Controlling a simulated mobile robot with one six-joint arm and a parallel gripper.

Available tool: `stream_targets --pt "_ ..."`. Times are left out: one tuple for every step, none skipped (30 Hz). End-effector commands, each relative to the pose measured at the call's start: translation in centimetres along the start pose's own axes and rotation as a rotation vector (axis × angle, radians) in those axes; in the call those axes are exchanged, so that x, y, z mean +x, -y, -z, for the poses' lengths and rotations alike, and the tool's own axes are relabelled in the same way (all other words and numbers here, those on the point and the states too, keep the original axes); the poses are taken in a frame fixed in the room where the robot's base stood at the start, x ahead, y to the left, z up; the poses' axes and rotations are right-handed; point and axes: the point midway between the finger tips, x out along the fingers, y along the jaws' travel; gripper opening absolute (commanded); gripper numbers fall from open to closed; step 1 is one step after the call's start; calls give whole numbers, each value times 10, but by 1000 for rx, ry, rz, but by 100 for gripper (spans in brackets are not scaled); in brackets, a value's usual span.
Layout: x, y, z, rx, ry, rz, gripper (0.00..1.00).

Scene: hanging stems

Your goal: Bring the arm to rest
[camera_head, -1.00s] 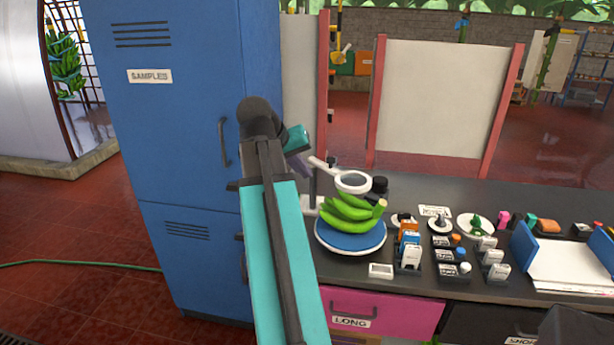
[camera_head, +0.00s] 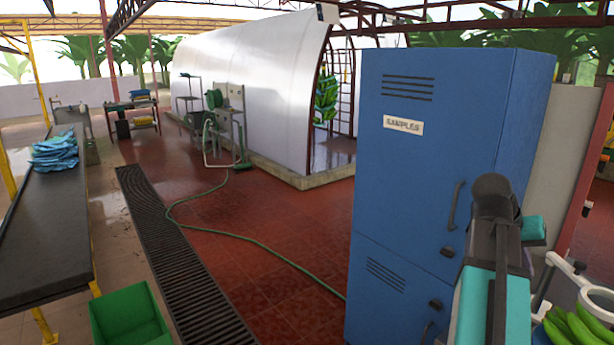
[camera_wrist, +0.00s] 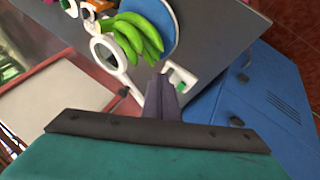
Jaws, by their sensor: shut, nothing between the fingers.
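My arm shows at the lower right of the head view, in front of the blue cabinet labelled SAMPLES (camera_head: 420,180); the fingertips cannot be made out there. In the wrist view my gripper (camera_wrist: 164,82) is shut and empty, its fingers together. Beyond its tips lie a green banana bunch (camera_wrist: 135,35) on a blue round plate (camera_wrist: 163,22) and a white-rimmed magnifier (camera_wrist: 106,52). The bananas (camera_head: 575,328) also show at the lower right edge of the head view. The gripper looks apart from them, though the gap is hard to judge.
The cabinet stands close beside my arm. A green hose (camera_head: 255,250) crosses the red floor, next to a long drain grate (camera_head: 175,250). A green bin (camera_head: 130,320) and a dark bench (camera_head: 45,200) are at the left. The floor between is mostly open.

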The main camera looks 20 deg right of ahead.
Motion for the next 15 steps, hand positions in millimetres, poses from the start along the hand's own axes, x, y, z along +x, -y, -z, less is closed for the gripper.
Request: stream_targets --pt "6 16 -3 -26 11 5 0" --pt "9 24 -5 -39 16 8 0" --pt "14 36 -8 -59 25 11 0" --pt "18 45 -10 -73 31 13 0" --pt "21 54 -13 -88 38 15 0" --pt "26 66 -17 -108 47 18 0" --pt "30 74 -20 -122 55 19 0" --pt "34 83 -24 -137 61 21 0" --pt "39 94 -29 -156 71 24 0" --pt "42 102 -32 -170 78 26 0" --pt "46 110 -36 -185 85 28 0" --pt "51 121 -42 -204 95 31 0" --pt "54 129 -46 -217 102 33 0" --pt "58 138 -51 -232 109 36 0" --pt "62 148 -57 -251 118 39 0"
